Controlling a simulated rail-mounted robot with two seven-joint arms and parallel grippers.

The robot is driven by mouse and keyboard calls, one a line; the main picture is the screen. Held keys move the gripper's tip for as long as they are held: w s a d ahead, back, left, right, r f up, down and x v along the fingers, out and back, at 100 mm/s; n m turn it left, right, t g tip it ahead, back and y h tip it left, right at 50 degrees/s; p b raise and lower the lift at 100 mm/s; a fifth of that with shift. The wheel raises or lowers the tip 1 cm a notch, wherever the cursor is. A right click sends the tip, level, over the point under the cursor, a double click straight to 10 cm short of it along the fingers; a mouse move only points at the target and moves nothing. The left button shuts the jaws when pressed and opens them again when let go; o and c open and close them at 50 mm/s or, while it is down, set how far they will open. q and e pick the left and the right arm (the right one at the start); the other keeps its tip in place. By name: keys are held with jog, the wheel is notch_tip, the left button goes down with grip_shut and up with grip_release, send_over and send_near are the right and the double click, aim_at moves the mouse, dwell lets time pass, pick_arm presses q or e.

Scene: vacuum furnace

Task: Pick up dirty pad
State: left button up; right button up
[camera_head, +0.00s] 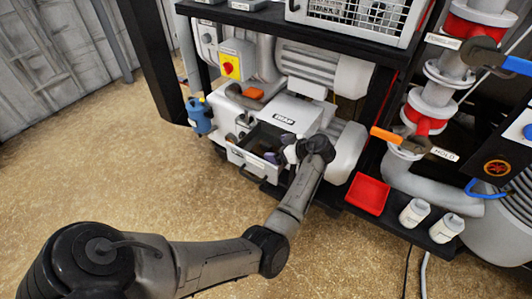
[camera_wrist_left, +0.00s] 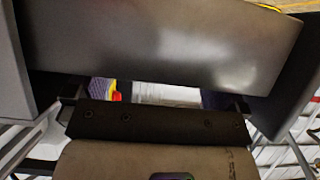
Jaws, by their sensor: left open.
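An open grey drawer (camera_head: 238,155) sticks out of the front of a pale box on the pump machine. Inside it is a dark, purplish shape (camera_head: 270,157) that may be the dirty pad; it is too small to tell. My left gripper (camera_head: 281,156) is at the right side of the drawer, over or in its opening, with its jaws open. I cannot tell whether it touches the shape. In the left wrist view a dark grey panel (camera_wrist_left: 165,45) fills the upper part and hides most of what lies beyond. My right gripper is not in view.
A red tray (camera_head: 367,193) and two white containers (camera_head: 413,212) (camera_head: 446,228) stand on the black shelf to the right. A black frame post (camera_head: 150,60) stands left of the machine. Pipes with an orange-handled valve (camera_head: 386,135) are at the right.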

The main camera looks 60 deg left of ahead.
aim_at(271, 147)
pick_arm(q)
jog(key=shift+r+b+x, duration=0.15)
jog(key=shift+b+x, duration=0.5)
jog(key=shift+x, duration=0.8)
jog(key=shift+r+b+x, duration=0.15)
jog(key=shift+b+x, duration=0.45)
jog(key=shift+x, duration=0.9)
jog(key=shift+w, duration=0.1)
jog(key=shift+c, duration=0.8)
jog(key=c, duration=0.8)
